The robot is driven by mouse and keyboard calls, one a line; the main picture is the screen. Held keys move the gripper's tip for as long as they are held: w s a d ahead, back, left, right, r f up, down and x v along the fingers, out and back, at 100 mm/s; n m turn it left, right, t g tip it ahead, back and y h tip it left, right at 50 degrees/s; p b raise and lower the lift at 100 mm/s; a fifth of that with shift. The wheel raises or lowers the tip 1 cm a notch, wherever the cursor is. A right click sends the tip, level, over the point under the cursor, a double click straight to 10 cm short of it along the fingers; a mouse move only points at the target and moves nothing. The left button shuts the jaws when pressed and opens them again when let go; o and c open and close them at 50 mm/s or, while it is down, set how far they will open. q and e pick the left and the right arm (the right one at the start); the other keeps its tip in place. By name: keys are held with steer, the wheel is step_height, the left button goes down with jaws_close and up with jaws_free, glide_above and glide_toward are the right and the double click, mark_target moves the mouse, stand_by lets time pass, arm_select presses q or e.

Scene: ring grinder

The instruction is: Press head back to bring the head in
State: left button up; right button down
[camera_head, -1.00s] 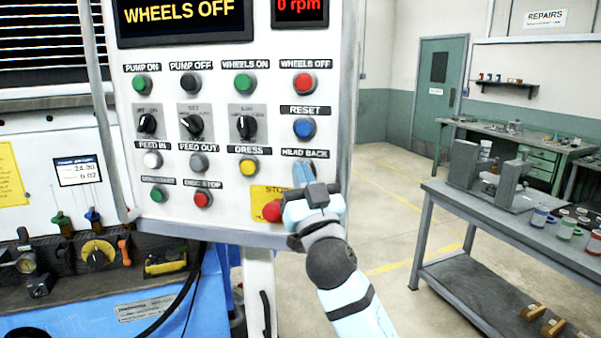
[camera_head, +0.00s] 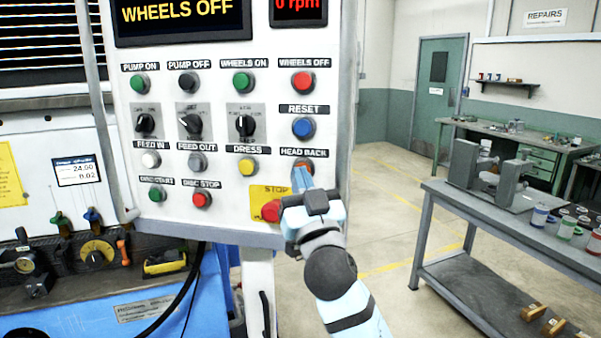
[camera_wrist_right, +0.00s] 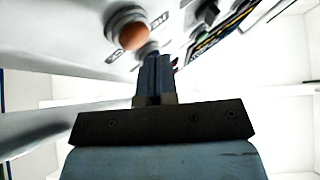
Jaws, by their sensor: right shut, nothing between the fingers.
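The HEAD BACK button (camera_head: 304,165) is an orange button under its label at the right side of the control panel (camera_head: 228,218). Its lower part is hidden behind my fingertips. In the right wrist view the orange button (camera_wrist_right: 133,37) shows in a grey ring, up and left of the fingertips. My right gripper (camera_head: 301,180) is shut and empty, its blue fingers pointing at the panel just below the button. In the right wrist view the fingertips (camera_wrist_right: 155,58) appear beside the button, not over its face; contact with the panel cannot be told. My left gripper is not in view.
The red STOP button (camera_head: 271,211) on a yellow plate sits close by, left of my right gripper. The blue RESET button (camera_head: 304,128) is above. A grey workbench (camera_head: 440,192) stands at the right, with free floor between.

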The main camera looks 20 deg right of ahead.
steer(key=s+a, duration=0.1)
steer(key=s, duration=0.2)
steer(key=s+a, duration=0.1)
steer(key=shift+s+a, duration=0.15)
steer(key=shift+a, duration=0.2)
stand_by(0.8)
step_height(320, 180, down, 27)
steer(key=s+d+n+g+y+p, duration=0.1)
steer(key=s+n+g+y+p, duration=0.15)
steer(key=g, duration=0.45)
steer(key=s+d+f+g+p, duration=0.2)
steer(key=s+f+g, duration=0.5)
steer(key=s+f, duration=1.3)
step_height(320, 180, down, 3)
steer(key=shift+s+d+f+y+p, duration=0.1)
steer(key=shift+s+d+y+p, duration=0.05)
steer(key=shift+d+y+p, duration=0.2)
